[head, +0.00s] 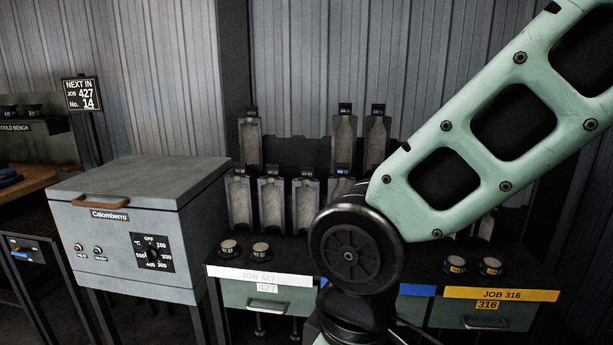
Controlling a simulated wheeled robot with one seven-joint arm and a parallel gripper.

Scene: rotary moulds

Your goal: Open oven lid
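The oven (182,262) is a grey box on dark legs at the left in the head view, labelled Calomberro, with a dial and two small knobs on its front. Its flat grey lid (150,178) lies down on the box, closed. A brown handle (101,203) sits at the lid's front edge. My green arm crosses the right side of the picture, well to the right of the oven. My gripper is out of the picture, so its opening cannot be seen.
Beside the oven stands a rack with several grey moulds (303,203). Below are a drawer marked 427 (267,297) and one marked 316 (482,320). A sign (82,94) stands behind the oven's left. A wooden-topped bench (38,181) is at far left. Space above the lid looks clear.

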